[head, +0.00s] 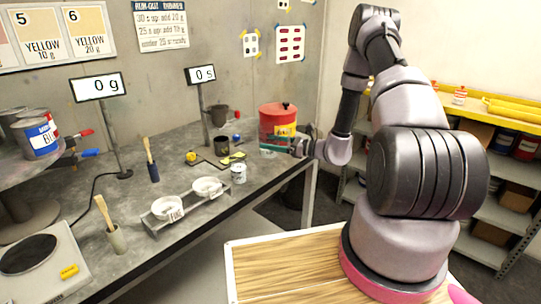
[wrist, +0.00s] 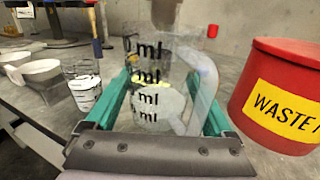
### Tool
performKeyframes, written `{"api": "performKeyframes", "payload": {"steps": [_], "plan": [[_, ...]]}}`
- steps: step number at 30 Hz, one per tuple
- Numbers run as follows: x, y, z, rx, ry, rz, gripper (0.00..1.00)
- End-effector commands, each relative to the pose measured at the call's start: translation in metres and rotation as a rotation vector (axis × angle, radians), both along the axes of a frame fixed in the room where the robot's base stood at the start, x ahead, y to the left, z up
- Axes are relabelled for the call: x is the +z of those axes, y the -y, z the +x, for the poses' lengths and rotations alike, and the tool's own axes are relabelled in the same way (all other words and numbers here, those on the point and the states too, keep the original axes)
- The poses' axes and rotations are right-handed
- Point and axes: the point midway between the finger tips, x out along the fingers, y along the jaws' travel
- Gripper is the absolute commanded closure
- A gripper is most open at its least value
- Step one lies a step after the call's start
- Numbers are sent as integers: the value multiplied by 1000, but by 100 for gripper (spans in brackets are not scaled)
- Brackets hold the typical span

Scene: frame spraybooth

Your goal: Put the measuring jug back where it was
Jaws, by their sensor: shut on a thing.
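The measuring jug (wrist: 150,85) is clear, with black "ml" marks and a handle on its right side in the wrist view. My gripper (wrist: 155,95) is shut on it, with one teal finger on each side. The jug looks upright. In the head view my gripper (head: 277,141) is over the right end of the grey bench, just in front of the red waste tin. The jug is faint there, and I cannot tell whether its base touches the bench.
The red waste tin (head: 278,118) stands close to the right of the jug in the wrist view (wrist: 284,95). A small clear cup (head: 238,173) and two white bowls (head: 207,186) in a rack stand to the left. A dark pot (head: 221,145) stands behind.

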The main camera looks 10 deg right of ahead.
Motion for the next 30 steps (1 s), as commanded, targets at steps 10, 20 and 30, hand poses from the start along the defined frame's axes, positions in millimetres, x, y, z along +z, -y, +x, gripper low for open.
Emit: {"api": "performKeyframes", "payload": {"steps": [10,20,30], "plan": [[-41,-1,0,2,-2,2,78],[-44,-1,0,2,0,1,78],[-45,-1,0,2,0,0,0]]}}
